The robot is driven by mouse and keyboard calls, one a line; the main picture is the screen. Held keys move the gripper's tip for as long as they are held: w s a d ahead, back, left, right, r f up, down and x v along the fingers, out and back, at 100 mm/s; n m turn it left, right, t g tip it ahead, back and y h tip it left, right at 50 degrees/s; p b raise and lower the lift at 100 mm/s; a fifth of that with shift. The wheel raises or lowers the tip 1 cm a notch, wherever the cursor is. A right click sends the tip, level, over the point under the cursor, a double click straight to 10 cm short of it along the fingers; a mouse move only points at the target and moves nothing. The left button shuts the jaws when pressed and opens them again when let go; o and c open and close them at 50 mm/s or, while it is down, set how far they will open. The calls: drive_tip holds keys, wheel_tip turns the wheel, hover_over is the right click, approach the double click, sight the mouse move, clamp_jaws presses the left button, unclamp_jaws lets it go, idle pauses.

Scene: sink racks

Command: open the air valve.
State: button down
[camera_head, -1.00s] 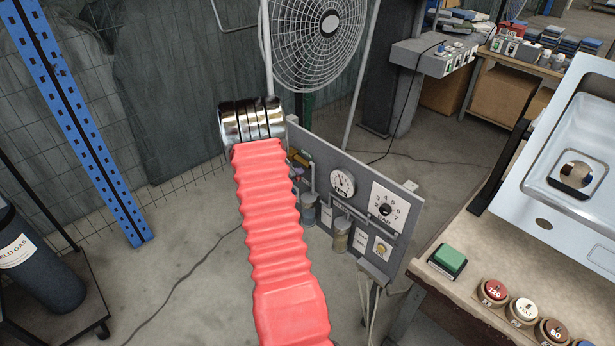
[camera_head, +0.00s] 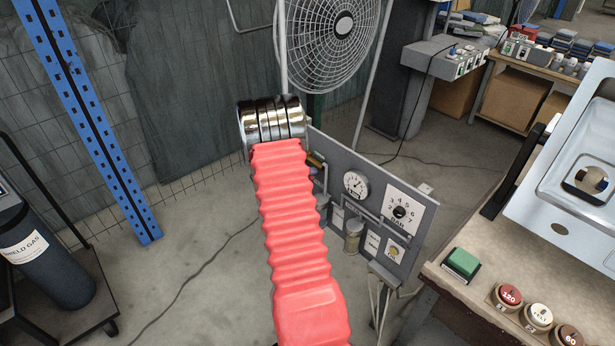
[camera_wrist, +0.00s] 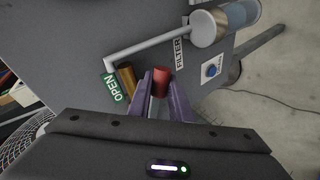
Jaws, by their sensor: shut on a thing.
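The air valve is on a grey panel (camera_head: 345,150), with its left part hidden behind my arm in the head view. In the wrist view, a brass valve body (camera_wrist: 127,77) sits beside a green OPEN label (camera_wrist: 111,87). A red valve handle (camera_wrist: 161,80) lies between the two purple fingers of my gripper (camera_wrist: 160,90), which is shut on it. The fingers are hidden in the head view. I cannot tell how far the handle is turned.
The panel also carries a pressure gauge (camera_head: 355,184), a BAR dial (camera_head: 400,211) and a filter (camera_wrist: 205,28) on a grey pipe (camera_wrist: 150,47). A fan (camera_head: 325,40) stands behind. A workbench (camera_head: 465,285) with a green block (camera_head: 463,262) is at right.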

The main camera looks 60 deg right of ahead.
drive_tip(key=c, duration=1.6)
unclamp_jaws()
drive_tip(key=shift+w, duration=0.15)
drive_tip(key=shift+v, duration=4)
drive_tip(key=shift+c, duration=0.4)
